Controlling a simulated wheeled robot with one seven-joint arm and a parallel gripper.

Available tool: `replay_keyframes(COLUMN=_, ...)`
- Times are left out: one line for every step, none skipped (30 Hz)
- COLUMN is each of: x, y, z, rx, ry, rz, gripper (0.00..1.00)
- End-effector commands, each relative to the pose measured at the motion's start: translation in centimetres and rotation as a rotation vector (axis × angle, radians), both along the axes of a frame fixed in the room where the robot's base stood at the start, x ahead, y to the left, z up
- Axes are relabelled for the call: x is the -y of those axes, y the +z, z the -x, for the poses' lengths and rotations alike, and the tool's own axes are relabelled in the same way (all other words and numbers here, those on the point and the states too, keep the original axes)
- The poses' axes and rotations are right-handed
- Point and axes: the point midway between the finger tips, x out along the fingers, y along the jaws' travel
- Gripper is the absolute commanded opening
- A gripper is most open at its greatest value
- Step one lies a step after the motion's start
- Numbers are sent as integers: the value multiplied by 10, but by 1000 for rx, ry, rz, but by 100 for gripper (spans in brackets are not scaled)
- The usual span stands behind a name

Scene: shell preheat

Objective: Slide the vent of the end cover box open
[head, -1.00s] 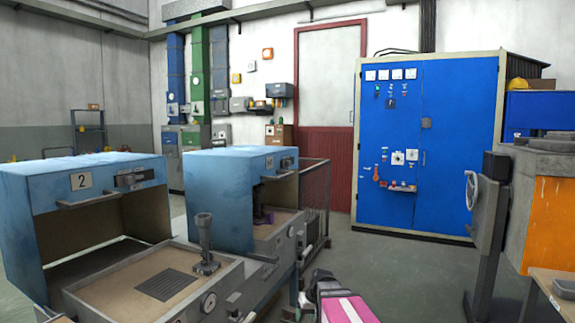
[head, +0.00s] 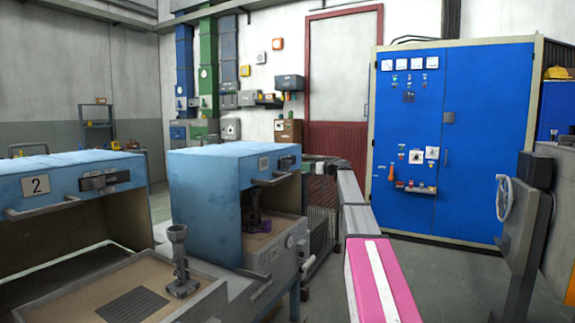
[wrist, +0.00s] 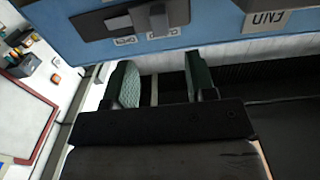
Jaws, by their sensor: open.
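The blue cover box at the end of the row (head: 205,185) stands open-fronted, a handle bar along its front. Its vent (head: 287,162), a dark slide plate on the upper front face, is small in the head view. In the wrist view, the vent's dark plate and protruding grey knob (wrist: 152,18) show at the top, in front of my fingertips.
A second blue box marked 2 (head: 60,190) stands at left, with a tray and a grey post (head: 180,262) before it. A blue cabinet (head: 440,140) stands behind on the right. A handwheel (head: 504,199) is at far right.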

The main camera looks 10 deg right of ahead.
Motion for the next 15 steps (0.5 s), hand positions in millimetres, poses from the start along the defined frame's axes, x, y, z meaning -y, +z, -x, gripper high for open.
replay_keyframes(x=0, y=3, z=-2, rx=7, ry=0, rz=-1, gripper=51)
replay_keyframes(x=0, y=3, z=-2, rx=8, ry=0, rz=-1, gripper=51)
replay_keyframes(x=-2, y=3, z=-3, rx=8, ry=0, rz=-1, gripper=51)
replay_keyframes(x=-3, y=3, z=-4, rx=8, ry=1, rz=-1, gripper=51)
replay_keyframes(x=-5, y=2, z=-5, rx=8, ry=1, rz=-2, gripper=51)
replay_keyframes(x=-7, y=2, z=-7, rx=7, ry=1, rz=-1, gripper=51)
replay_keyframes(x=-10, y=2, z=-9, rx=7, ry=1, rz=-1, gripper=51)
replay_keyframes(x=-13, y=2, z=-11, rx=6, ry=2, rz=-2, gripper=51)
replay_keyframes(x=-17, y=2, z=-14, rx=6, ry=2, rz=-2, gripper=51)
replay_keyframes(x=-21, y=2, z=-16, rx=6, ry=2, rz=-2, gripper=51)
replay_keyframes(x=-24, y=2, z=-19, rx=6, ry=2, rz=-2, gripper=51)
replay_keyframes(x=-29, y=2, z=-23, rx=6, ry=2, rz=-2, gripper=51)
replay_keyframes(x=-33, y=2, z=-26, rx=5, ry=2, rz=-2, gripper=51)
replay_keyframes(x=-37, y=2, z=-29, rx=5, ry=2, rz=-1, gripper=51)
replay_keyframes(x=-43, y=2, z=-34, rx=5, ry=2, rz=-1, gripper=51)
